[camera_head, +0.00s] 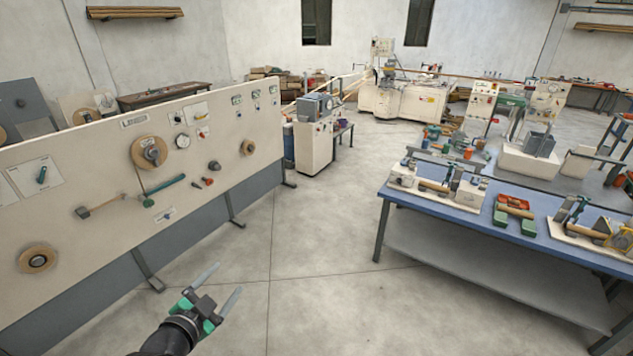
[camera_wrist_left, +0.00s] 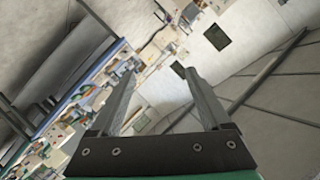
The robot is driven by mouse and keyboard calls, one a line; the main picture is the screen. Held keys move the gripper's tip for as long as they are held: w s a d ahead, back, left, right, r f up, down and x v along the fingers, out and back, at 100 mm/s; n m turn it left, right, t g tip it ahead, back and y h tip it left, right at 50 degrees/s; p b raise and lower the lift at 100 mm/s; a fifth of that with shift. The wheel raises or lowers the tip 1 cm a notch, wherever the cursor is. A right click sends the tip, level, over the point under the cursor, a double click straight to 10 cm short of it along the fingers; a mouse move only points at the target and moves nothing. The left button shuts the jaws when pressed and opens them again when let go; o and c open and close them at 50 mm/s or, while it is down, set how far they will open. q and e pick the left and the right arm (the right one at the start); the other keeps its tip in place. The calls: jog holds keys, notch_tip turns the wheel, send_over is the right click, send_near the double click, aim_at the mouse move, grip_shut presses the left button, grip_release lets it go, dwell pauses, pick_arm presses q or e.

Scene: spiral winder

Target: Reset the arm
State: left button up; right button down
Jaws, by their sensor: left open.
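My left gripper (camera_head: 218,287) is in the lower left of the head view, with its two grey fingers spread apart. It is empty and hangs over bare floor, apart from the panel and the table. In the left wrist view the same two fingers (camera_wrist_left: 160,90) stand open with nothing between them. Behind them are the far room and a wall, steeply tilted. My right gripper is not in either view.
A long beige panel (camera_head: 105,220) with reels, gauges and tools stands at left. A blue table (camera_head: 470,215) with small fixtures stands at right. A white machine cabinet (camera_head: 313,145) and larger machines (camera_head: 408,100) are farther back. Concrete floor (camera_head: 330,250) between panel and table is clear.

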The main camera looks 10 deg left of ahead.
pick_arm(q)
jog(key=s+d+r+t+h, duration=0.15)
jog(key=d+r+t, duration=0.3)
jog(key=r, duration=1.05)
jog(key=s+d+r+t+h, duration=0.1)
jog(key=s+d+r+t, duration=0.3)
jog(key=r, duration=1)
jog(key=s+d+r+n+t, duration=0.1)
jog(key=s+r+n+t, duration=0.55)
jog(key=s+r, duration=0.8)
notch_tip(320, 180, down, 39)
jog(key=w+n+g+b, duration=0.1)
jog(key=g+b, duration=0.1)
jog(key=b, duration=3.7)
jog(key=shift+w+r+y, duration=0.2)
jog(key=shift+w+y, duration=0.05)
jog(key=shift+y, duration=0.1)
jog(key=shift+n+b, duration=0.25)
jog(key=shift+b, duration=0.05)
jog(key=shift+c, duration=0.3)
